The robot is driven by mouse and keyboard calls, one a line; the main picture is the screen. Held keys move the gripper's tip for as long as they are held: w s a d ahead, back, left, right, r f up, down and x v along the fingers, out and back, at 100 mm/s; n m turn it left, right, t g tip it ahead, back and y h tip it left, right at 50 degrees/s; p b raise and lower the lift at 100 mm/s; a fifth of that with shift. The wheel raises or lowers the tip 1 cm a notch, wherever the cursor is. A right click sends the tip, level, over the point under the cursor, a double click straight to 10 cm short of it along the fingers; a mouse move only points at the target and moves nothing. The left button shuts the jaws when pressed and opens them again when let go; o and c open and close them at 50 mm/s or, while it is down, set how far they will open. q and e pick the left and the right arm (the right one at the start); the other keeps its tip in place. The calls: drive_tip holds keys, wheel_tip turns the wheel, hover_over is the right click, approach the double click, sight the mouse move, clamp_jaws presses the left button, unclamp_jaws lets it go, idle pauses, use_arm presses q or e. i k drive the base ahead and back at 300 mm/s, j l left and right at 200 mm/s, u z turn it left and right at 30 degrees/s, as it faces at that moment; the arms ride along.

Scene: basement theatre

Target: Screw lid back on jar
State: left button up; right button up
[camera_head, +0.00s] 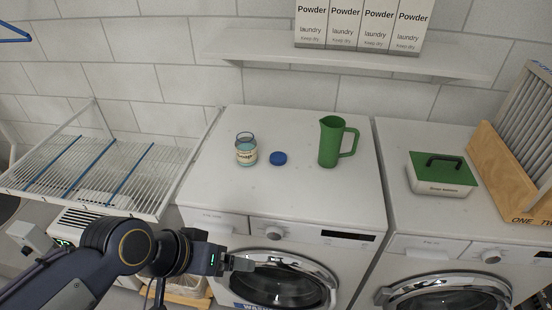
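A small glass jar (246,150) with a pale label stands upright and uncovered on top of the left washing machine. A round blue lid (278,158) lies on the same top, just right of the jar and apart from it. My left gripper (243,263) is in front of the washing machine, below its top edge and in front of the door, away from both jar and lid. Its fingers show from the side, and I cannot tell whether they are apart. My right gripper is not in view.
A green pitcher (329,143) stands right of the lid. A green-lidded box (442,173) and a wooden washboard crate (510,165) stand on the right machine. A wire drying rack (88,170) is at left. A shelf (350,55) with powder boxes (360,25) hangs above. The machine top's front is clear.

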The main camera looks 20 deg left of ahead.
sight(246, 144)
drive_tip(key=i+l, duration=0.25)
drive_tip(key=i+l+u, duration=0.1)
drive_tip(key=l, duration=0.35)
drive_tip(key=i+l, duration=0.35)
drive_tip(key=u, duration=0.05)
